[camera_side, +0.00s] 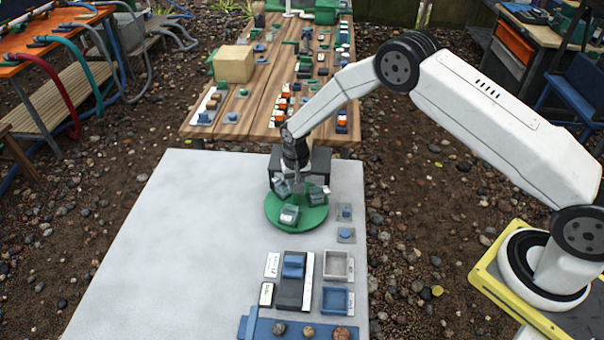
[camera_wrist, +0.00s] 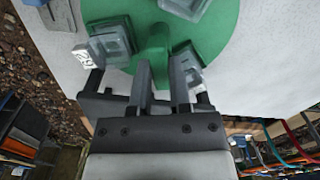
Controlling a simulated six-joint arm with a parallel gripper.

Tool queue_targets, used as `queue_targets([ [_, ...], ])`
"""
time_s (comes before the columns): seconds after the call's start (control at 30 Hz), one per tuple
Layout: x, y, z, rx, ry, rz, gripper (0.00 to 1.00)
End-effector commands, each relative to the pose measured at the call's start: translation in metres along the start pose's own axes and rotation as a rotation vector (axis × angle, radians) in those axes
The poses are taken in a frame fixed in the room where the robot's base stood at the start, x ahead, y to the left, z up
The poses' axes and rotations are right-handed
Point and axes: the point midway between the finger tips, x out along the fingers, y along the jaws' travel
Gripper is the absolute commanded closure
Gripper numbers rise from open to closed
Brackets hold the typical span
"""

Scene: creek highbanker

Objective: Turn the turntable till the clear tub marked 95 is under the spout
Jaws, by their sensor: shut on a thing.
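The green turntable (camera_side: 275,217) lies near the far right corner of the grey table. Several clear grey tubs stand on it. One tub (camera_side: 290,215) is at its front, one (camera_side: 317,196) at its right and one (camera_side: 281,187) at its left. In the wrist view, a tub (camera_wrist: 112,42) has a white label (camera_wrist: 84,60) whose number I cannot read surely. Another tub (camera_wrist: 186,62) is beside my right finger. My gripper (camera_wrist: 161,80), pointing down over the turntable, is shut on an upright green post (camera_wrist: 157,45). The spout is not clearly visible.
A dark box (camera_side: 319,160) stands behind the turntable, partly hidden by my arm. In front are a black device with a blue block (camera_side: 293,265), a grey tray (camera_side: 338,265) and a blue tray (camera_side: 337,301). The table's left side (camera_side: 170,250) is clear.

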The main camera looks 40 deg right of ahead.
Motion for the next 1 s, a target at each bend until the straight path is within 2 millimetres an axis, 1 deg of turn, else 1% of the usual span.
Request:
queue_targets([
  [0.2, -0.0005, -0.0002, -0.0002, 0.17, 0.0, 0.0, 1.0],
  [0.4, -0.0006, -0.0002, -0.0002, 0.295, 0.0, 0.0, 1.0],
  [0.83, -0.0006, -0.0002, -0.0002, 0.329, 0.0, 0.0, 1.0],
  [1.0, -0.0006, -0.0002, -0.0002, 0.401, 0.0, 0.0, 1.0],
])
